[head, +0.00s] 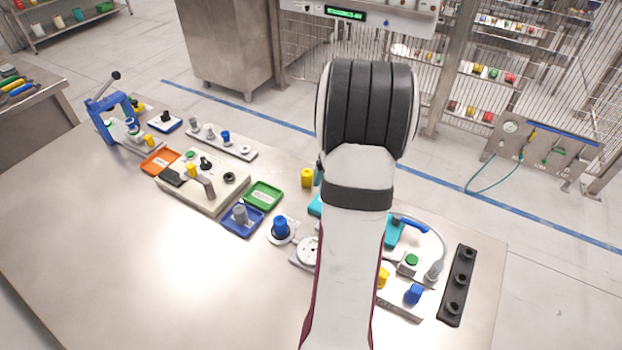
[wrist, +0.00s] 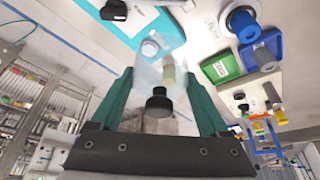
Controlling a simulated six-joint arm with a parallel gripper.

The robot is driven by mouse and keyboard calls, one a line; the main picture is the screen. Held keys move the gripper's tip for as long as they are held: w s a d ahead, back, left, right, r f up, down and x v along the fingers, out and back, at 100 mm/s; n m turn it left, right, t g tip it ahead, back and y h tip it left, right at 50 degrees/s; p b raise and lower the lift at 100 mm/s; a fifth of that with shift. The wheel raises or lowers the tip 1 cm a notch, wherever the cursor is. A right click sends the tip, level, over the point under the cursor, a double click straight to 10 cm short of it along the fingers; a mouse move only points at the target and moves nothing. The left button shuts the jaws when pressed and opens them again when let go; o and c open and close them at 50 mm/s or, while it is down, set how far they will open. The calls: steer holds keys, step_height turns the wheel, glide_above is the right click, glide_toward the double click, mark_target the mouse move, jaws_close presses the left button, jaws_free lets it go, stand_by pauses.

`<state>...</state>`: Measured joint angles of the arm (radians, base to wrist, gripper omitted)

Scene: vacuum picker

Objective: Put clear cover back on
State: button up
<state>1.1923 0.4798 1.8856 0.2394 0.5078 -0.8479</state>
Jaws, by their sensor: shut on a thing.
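In the wrist view my gripper (wrist: 161,84) has its two teal fingers shut on a see-through cover (wrist: 148,76) with a black knob (wrist: 158,103). The knob points back toward the palm. A pale yellow shape shows through or behind the cover; I cannot tell which. Beyond it is a teal tray or base (wrist: 172,38) with a pale round part (wrist: 150,47). I cannot tell whether the cover touches anything. In the head view my own arm hides the gripper, the cover and most of the teal piece (head: 316,206).
On the metal table (head: 130,270) are a blue knob on a round base (head: 280,228), green tray (head: 265,196), blue tray (head: 236,226), orange tray (head: 158,161) and yellow cylinder (head: 307,178). A black rack (head: 458,285) lies at right. The table's front left is clear.

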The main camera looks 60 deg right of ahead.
mark_target(278, 220)
steer(key=shift+s+a+r, duration=0.15)
steer(key=shift+s, duration=0.1)
steer(key=w+a+f+n+y, duration=0.1)
steer(key=w+a+n, duration=0.1)
steer(key=a+n, duration=0.1)
steer(key=w+a+f+n+y, duration=0.1)
steer(key=w+a+n, duration=0.2)
steer(key=a, duration=0.1)
steer(key=w+a+n+t+y, duration=0.1)
steer(key=w+a+n, duration=0.2)
steer(key=n, duration=0.1)
steer(key=shift+w+a+f+y, duration=0.25)
steer(key=shift+f+y, duration=0.05)
steer(key=shift+f, duration=0.1)
steer(key=shift+w+a+f, duration=0.1)
steer(key=shift+a+f, duration=0.1)
steer(key=shift+f, duration=3)
steer(key=shift+f, duration=0.15)
steer(key=o, duration=1.2)
steer(key=shift+o, duration=0.2)
